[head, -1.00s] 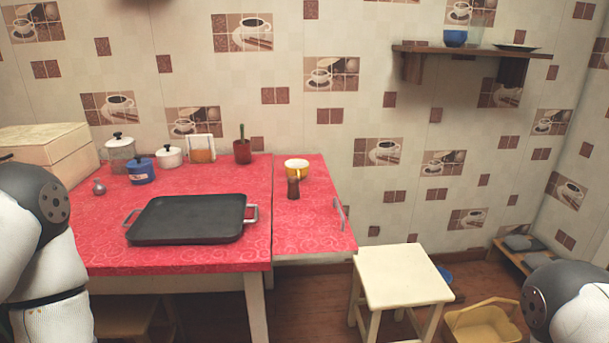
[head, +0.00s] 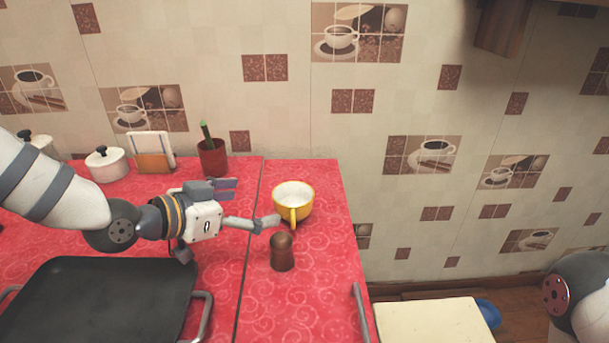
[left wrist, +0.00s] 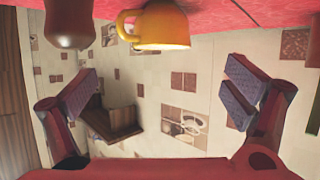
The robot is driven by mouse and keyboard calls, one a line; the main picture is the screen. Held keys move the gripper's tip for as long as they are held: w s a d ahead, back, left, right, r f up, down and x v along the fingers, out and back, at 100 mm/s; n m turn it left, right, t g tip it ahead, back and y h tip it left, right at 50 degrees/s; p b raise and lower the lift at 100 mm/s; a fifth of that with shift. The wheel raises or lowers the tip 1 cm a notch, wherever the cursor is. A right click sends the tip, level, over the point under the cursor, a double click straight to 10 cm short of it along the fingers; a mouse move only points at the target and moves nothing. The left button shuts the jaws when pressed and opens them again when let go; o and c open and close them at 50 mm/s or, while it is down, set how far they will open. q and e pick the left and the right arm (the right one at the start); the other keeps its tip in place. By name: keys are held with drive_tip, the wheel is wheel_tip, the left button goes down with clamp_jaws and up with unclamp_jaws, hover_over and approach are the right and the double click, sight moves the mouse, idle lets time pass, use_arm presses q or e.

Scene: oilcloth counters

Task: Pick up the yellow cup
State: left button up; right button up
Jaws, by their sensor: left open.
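The yellow cup (head: 297,209) with a white inside stands upright on the red counter near the wall, its handle facing the front. My left gripper (head: 248,204) is open and empty just left of the cup, its fingers pointing right towards it. In the left wrist view the cup (left wrist: 163,27) shows upside down at the top, beyond the spread fingers (left wrist: 160,92) and not between them. My right gripper is out of view; only part of my right arm shows at the right edge.
A brown shaker (head: 282,252) stands close in front of the cup. A black griddle pan (head: 100,303) lies below my left arm. A red pot (head: 212,157), a napkin holder (head: 152,152) and a white pot (head: 107,164) line the back. A stool (head: 432,321) is lower right.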

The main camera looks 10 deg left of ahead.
sight(304, 193)
use_arm(q)
drive_tip(key=b+x, duration=0.2)
drive_tip(key=x, duration=0.9)
drive_tip(key=shift+w+f, duration=0.15)
drive_tip(key=shift+w, duration=0.05)
drive_tip(key=shift+w+d, duration=0.15)
drive_tip(key=c, duration=1.4)
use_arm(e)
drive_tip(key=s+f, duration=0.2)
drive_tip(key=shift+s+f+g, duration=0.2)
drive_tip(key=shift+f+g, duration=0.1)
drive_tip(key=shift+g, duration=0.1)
